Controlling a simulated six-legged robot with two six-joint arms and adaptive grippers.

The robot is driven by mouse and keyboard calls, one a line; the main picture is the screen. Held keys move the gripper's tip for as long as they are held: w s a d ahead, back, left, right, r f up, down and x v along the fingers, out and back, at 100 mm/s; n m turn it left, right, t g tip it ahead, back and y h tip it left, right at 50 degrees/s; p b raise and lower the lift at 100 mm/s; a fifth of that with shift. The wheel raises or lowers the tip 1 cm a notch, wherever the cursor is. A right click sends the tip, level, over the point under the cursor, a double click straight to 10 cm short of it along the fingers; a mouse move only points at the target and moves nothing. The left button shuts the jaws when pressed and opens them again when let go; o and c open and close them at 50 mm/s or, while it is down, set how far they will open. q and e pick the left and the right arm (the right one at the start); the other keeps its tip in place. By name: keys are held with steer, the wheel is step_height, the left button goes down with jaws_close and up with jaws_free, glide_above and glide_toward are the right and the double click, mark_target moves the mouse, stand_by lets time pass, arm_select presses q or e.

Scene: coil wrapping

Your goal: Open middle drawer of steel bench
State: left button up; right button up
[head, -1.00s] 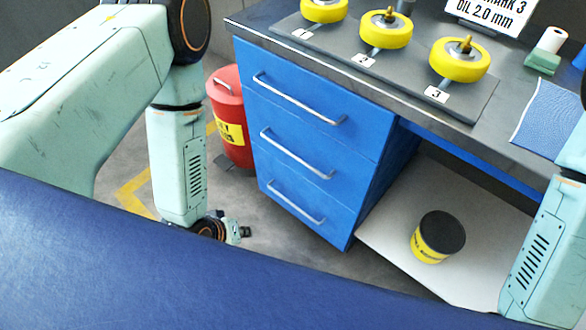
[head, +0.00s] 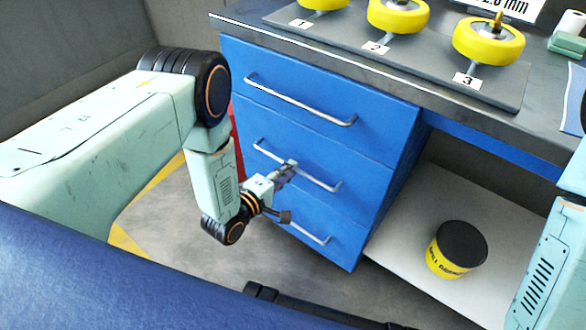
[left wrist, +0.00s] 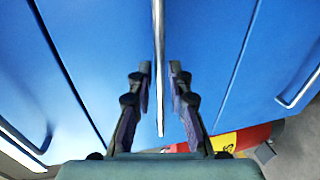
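The steel bench has a blue cabinet with three drawers. The middle drawer (head: 345,162), between the top and bottom ones, is shut, its front level with the others. Its silver bar handle (head: 322,182) also shows in the left wrist view (left wrist: 159,100). My left gripper (head: 288,169) is at this handle. In the left wrist view its two dark fingers (left wrist: 159,75) stand one on each side of the bar, with gaps visible, so it is open around the handle. My right arm shows at the right edge, but its gripper is out of view.
The top drawer handle (head: 300,101) and bottom drawer handle (head: 308,231) are above and below. A yellow-and-black tub (head: 456,250) stands on the white lower shelf (head: 405,235). Yellow spools (head: 488,42) stand on the benchtop.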

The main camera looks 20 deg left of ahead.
arm_select(q)
steer(key=shift+b+x, duration=0.3)
steer(key=shift+x, duration=1)
steer(key=shift+a, duration=0.1)
steer(key=shift+c, duration=0.4)
steer(key=shift+c, duration=0.8)
jaws_close()
